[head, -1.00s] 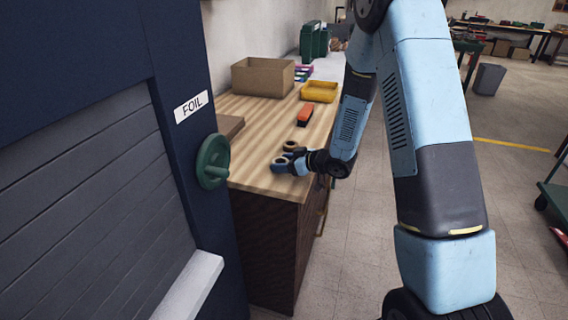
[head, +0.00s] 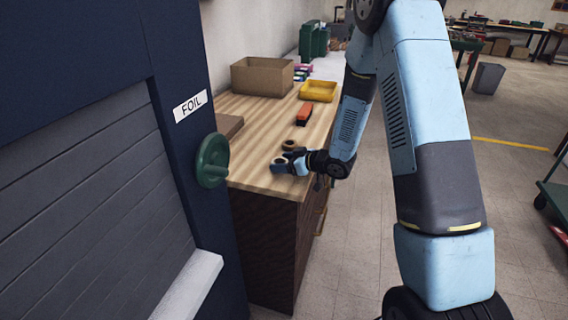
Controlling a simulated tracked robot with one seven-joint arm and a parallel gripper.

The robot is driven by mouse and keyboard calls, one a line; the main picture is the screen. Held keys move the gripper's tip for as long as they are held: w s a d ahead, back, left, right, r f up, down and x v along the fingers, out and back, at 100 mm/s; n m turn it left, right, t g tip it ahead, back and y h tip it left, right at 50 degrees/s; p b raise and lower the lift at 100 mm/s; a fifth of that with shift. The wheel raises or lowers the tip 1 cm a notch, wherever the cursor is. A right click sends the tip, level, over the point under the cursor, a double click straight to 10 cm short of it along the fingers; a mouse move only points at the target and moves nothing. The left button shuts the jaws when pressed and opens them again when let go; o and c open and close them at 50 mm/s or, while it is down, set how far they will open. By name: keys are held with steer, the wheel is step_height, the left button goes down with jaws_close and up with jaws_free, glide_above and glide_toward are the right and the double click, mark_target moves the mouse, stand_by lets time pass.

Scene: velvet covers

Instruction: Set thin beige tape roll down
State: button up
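A small beige tape roll (head: 280,161) shows at the near end of the wooden counter, between the fingers of my gripper (head: 283,164). My gripper reaches in from the right, low over the counter top, and looks shut on this roll. The fingers hide part of it. Whether its underside touches the wood cannot be seen. A second, darker brown roll (head: 289,145) stands on the counter just behind my gripper.
The counter (head: 255,177) also bears an orange-and-black block (head: 304,114), a yellow tray (head: 318,91) and a cardboard box (head: 262,76). A dark blue cabinet with a green handwheel (head: 211,160) stands close on the left. Bare wood lies left of my gripper.

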steer(key=shift+s+a+f+g, duration=0.1)
steer(key=shift+s+f+g, duration=0.2)
steer(key=shift+s+f, duration=0.25)
steer(key=shift+w+r, duration=0.15)
steer(key=shift+r, duration=0.1)
steer(key=v, duration=1.4)
steer(key=shift+w+d, duration=0.25)
steer(key=shift+w, duration=0.15)
